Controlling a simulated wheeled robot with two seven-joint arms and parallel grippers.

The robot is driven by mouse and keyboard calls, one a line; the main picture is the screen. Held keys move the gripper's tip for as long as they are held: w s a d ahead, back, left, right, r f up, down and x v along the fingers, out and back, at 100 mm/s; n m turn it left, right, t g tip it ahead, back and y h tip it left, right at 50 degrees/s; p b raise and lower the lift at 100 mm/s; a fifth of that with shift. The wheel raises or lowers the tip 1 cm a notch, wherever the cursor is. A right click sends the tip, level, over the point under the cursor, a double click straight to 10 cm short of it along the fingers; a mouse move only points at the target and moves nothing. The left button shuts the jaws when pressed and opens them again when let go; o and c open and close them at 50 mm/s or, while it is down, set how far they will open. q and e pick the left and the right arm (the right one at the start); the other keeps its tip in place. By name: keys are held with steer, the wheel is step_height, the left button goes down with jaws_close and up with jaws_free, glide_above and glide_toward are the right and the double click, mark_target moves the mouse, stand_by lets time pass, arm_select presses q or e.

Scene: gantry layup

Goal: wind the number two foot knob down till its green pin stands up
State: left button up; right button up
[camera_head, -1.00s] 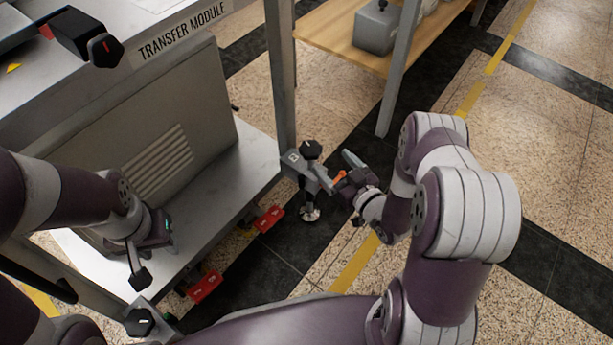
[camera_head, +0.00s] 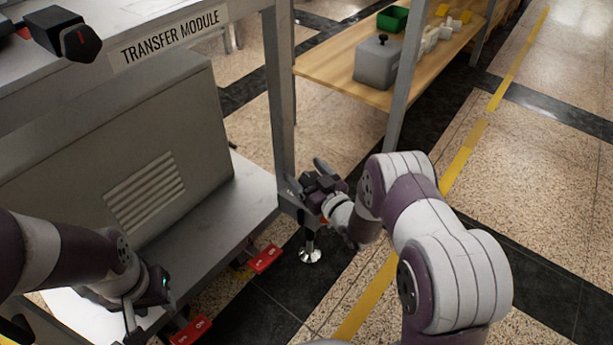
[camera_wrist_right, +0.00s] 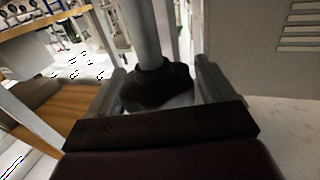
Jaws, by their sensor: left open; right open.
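The black number two foot knob (camera_wrist_right: 152,90) shows in the right wrist view, between the two fingers of my right gripper (camera_wrist_right: 160,75). The fingers stand apart on either side of it; I cannot tell whether they touch it. In the head view my right gripper (camera_head: 316,180) covers the knob and most of its bracket at the table leg. The round metal foot (camera_head: 310,254) shows below it on the dark floor. I see no green pin in either view. My left gripper (camera_head: 143,308) is open, low at the left by the lower shelf.
The transfer module (camera_head: 170,38) and its lower shelf (camera_head: 240,195) lie left of my right arm. Red tags (camera_head: 264,259) hang at the shelf's edge. A wooden bench (camera_head: 340,82) with a grey box (camera_head: 377,64) stands behind. The floor at the right is clear.

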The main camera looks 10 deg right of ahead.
steer(key=shift+c, duration=0.3)
steer(key=c, duration=0.9)
steer(key=shift+h, duration=0.3)
